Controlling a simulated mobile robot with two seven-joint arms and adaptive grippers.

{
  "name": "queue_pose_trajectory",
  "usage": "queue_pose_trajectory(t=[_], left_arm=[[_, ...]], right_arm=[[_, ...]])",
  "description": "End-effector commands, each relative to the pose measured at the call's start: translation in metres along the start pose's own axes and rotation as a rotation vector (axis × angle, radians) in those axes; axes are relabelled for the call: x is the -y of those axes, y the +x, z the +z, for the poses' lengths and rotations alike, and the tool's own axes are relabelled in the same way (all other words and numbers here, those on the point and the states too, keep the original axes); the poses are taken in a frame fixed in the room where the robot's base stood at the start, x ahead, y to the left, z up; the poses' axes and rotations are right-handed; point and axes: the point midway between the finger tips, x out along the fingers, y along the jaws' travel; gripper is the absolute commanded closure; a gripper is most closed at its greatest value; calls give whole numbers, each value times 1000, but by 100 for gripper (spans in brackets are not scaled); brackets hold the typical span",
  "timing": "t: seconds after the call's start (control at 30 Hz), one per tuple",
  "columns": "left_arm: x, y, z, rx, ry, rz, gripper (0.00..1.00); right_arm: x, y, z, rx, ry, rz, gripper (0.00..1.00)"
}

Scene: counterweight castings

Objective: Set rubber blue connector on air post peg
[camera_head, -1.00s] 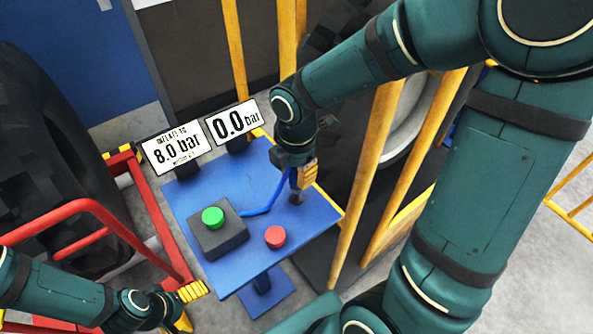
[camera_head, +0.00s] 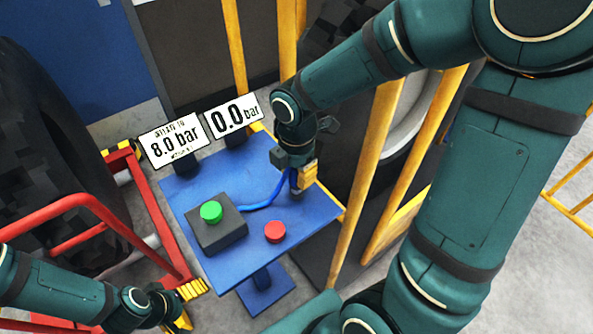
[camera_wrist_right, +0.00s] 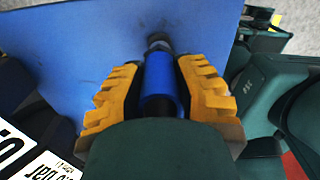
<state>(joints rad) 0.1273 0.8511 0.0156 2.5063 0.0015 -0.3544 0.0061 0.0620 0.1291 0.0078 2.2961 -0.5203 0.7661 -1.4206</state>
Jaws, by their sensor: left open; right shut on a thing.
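The blue connector (camera_wrist_right: 160,72) is a blue cylinder with a dark section, gripped between the yellow fingers of my right gripper (camera_wrist_right: 160,88). In the head view my right gripper (camera_head: 302,180) points down over the right part of the blue table and mostly hides the connector. The air post peg (camera_wrist_right: 158,42) is a short dark post on the table; it also shows below the fingers in the head view (camera_head: 296,192). The connector's end is at the peg's top; I cannot tell whether it is seated. My left gripper (camera_head: 188,305) is open and empty at the lower left.
A blue hose (camera_head: 262,204) runs from the black box with a green button (camera_head: 211,212) to my right gripper. A red button (camera_head: 275,232) sits at the table's front. Two signs (camera_head: 177,140) read 8.0 bar and 0.0 bar. Yellow posts (camera_head: 368,185) and a red frame (camera_head: 150,235) flank the table.

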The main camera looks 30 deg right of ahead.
Motion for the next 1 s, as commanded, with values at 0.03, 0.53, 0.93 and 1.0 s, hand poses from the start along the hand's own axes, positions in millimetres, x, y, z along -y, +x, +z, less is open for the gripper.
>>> queue_pose_trajectory(t=[0.03,0.53,0.93,1.0], left_arm=[[0,1,0,0,0,0,0],[3,7,1,0,0,0,0],[2,7,0,0,0,0,0],[2,7,0,0,0,0,0]], right_arm=[[0,2,0,0,0,0,97],[0,11,0,0,0,1,52],[0,8,0,0,0,1,41],[-1,3,0,1,0,3,41]])
